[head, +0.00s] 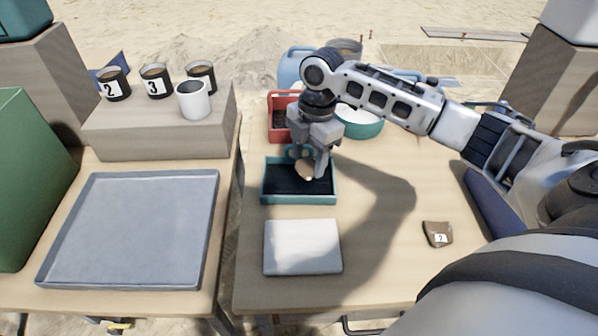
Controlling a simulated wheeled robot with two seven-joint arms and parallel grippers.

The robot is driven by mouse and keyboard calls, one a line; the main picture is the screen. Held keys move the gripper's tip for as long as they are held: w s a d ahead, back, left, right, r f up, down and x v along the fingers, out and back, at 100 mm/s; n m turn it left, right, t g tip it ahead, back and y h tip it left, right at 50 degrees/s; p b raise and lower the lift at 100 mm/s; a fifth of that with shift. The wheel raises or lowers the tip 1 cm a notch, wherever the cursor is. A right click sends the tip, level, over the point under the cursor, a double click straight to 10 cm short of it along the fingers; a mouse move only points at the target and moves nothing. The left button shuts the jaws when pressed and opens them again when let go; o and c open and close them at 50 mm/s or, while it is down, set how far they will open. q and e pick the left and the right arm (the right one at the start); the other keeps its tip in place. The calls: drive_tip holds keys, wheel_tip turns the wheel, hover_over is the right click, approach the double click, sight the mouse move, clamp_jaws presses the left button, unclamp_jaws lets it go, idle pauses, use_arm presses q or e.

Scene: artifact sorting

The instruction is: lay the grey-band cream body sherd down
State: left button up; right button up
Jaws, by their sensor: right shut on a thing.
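The cream sherd (305,170) is between the fingers of my right gripper (308,172). The gripper is shut on it and points down over a teal-rimmed tray with a dark inside (271,194). I cannot tell whether the sherd touches the tray floor. The fingers hide part of the sherd, and its grey band cannot be made out. My left gripper is not in view.
A white pad (302,247) lies in front of the teal tray. A dark sherd tagged 2 (437,234) lies at the right. A red bin (277,122) and a green bowl (361,127) stand behind. A grey tray (130,230) is on the left table, with cups (193,100) on a block behind.

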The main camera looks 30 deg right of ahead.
hover_over(298, 182)
wheel_tip(298, 182, down, 4)
drive_tip(key=shift+w+d+f+b, duration=0.1)
drive_tip(key=shift+d+f+b, duration=0.05)
drive_tip(key=shift+b, duration=0.2)
wheel_tip(298, 182, down, 3)
drive_tip(key=o, duration=1)
drive_tip(key=shift+f, duration=0.1)
drive_tip(key=shift+c, duration=0.2)
wheel_tip(298, 182, up, 12)
drive_tip(key=d+p, duration=0.1)
drive_tip(key=shift+d, duration=0.25)
